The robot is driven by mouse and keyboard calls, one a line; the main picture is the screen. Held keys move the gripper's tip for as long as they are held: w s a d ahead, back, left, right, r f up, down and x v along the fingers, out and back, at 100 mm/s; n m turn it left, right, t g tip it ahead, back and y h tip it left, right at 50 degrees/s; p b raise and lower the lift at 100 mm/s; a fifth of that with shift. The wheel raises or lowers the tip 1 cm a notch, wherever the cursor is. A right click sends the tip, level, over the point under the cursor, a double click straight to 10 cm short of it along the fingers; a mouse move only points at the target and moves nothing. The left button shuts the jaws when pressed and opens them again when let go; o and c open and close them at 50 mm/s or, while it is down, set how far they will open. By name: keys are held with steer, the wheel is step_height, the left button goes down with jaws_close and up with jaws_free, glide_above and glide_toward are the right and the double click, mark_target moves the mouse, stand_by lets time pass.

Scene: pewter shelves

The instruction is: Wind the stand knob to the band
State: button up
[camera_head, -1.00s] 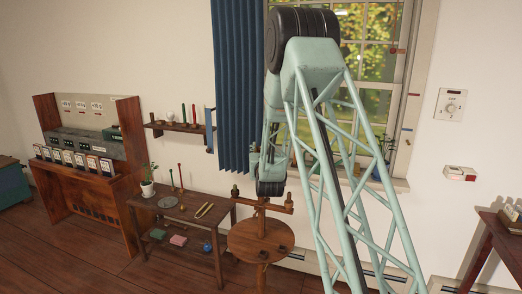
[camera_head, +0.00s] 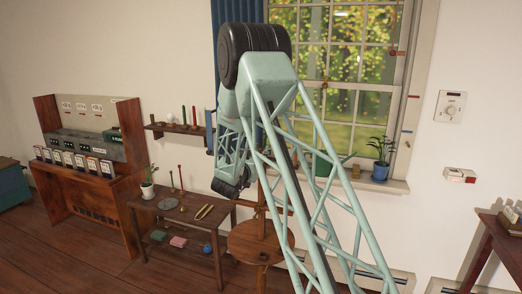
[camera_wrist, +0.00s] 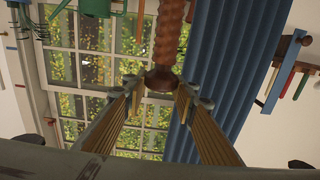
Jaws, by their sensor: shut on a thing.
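In the wrist view, a dark brown rounded knob (camera_wrist: 161,80) sits at the end of a reddish-brown spiral-threaded post (camera_wrist: 170,35). My gripper (camera_wrist: 160,88) has one ribbed finger on each side of the knob and is shut on it. In the head view, the wooden stand (camera_head: 247,249) has a round top, with an upright and crossbar partly behind my arm. My gripper and the knob are not clear in the head view, hidden by my arm. I cannot make out a band on the post.
A low wooden table (camera_head: 182,208) with a plant and small items stands left of the stand. A wall shelf (camera_head: 181,128), blue curtain (camera_wrist: 222,70) and window are behind. A dark table (camera_head: 495,240) is at the far right.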

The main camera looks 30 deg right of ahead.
steer(key=shift+r+m+g+h+p, duration=0.15)
steer(key=shift+m+g+h+p, duration=1.8)
steer(key=shift+g, duration=0.75)
steer(key=shift+m+g+h+p, duration=0.55)
steer(key=shift+m+g+p, duration=0.5)
steer(key=shift+m+g, duration=1.05)
steer(key=shift+m+g+p, duration=0.35)
steer(key=shift+g+p, duration=0.15)
steer(key=shift+g, duration=0.9)
steer(key=shift+m+g, duration=0.5)
steer(key=shift+g, duration=0.3)
steer(key=shift+m+g+y+p, duration=0.6)
steer(key=shift+m+g, duration=1.1)
steer(key=shift+g, duration=0.9)
steer(key=o, duration=0.9)
steer(key=shift+a, duration=0.15)
